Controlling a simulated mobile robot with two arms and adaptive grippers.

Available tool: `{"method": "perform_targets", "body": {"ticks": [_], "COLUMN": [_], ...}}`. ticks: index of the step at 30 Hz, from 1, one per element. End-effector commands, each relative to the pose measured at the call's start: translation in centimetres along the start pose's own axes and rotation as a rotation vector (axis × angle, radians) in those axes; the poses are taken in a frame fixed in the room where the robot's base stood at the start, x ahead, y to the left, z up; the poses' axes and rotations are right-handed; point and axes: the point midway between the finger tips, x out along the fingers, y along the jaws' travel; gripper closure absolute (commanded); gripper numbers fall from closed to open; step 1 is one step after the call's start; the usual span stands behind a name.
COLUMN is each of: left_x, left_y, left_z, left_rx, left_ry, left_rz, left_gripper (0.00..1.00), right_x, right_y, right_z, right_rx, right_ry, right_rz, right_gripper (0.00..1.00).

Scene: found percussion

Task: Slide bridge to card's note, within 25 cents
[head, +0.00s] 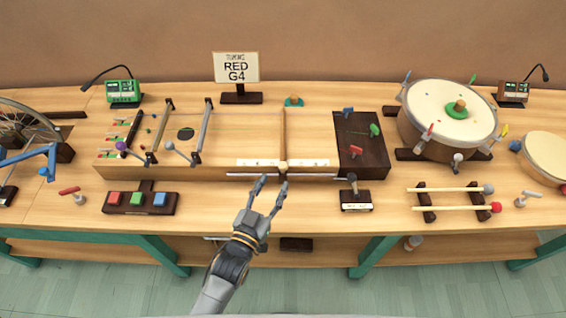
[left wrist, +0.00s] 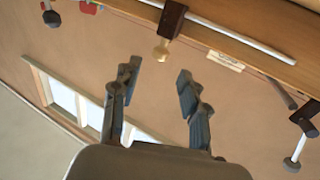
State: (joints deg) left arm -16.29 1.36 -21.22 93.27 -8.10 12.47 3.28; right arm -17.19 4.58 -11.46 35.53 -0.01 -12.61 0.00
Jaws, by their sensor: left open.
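The card (head: 236,68) stands at the back of the bench and reads "TUNING RED G4". The bridge (head: 283,130) is a thin wooden strip across the long wooden string box (head: 215,172). Its round knob (head: 283,167) sticks out at the front, above a pale rod, and shows in the left wrist view as a tan knob (left wrist: 161,52) on a dark block. My left gripper (head: 272,179) is open and empty. Its fingertips are just in front of the knob, apart from it. In the left wrist view the gripper (left wrist: 157,74) has the knob beyond the gap between its fingers. My right gripper is not in view.
A dark block with coloured pegs (head: 362,146) sits at the box's right end. Red, green and blue buttons (head: 137,198) stand front left. A small labelled stand (head: 355,200) is front right. A drum (head: 447,115) and mallets (head: 455,208) lie farther right.

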Motion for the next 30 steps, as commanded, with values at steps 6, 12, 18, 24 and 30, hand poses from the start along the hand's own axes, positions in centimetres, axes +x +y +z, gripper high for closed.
{"method": "perform_targets", "body": {"ticks": [6, 12, 18, 24, 30], "left_x": [4.6, 6.9, 7.6, 7.6, 7.6], "left_y": [0.0, 0.0, 0.0, 0.0, 0.0], "left_z": [-0.2, 0.0, 0.1, 0.0, 0.0], "left_rx": [0.000, 0.000, -0.001, -0.001, 0.000], "left_ry": [0.001, -0.001, -0.001, -0.001, -0.001], "left_rz": [0.000, 0.000, 0.000, 0.000, 0.000], "left_gripper": [0.56, 0.56, 0.56, 0.56, 0.97], "right_x": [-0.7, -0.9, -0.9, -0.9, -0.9], "right_y": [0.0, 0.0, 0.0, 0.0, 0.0], "right_z": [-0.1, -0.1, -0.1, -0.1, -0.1], "right_rx": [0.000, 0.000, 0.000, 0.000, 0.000], "right_ry": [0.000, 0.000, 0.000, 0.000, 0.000], "right_rz": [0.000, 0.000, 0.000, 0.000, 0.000], "right_gripper": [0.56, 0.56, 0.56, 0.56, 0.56]}}
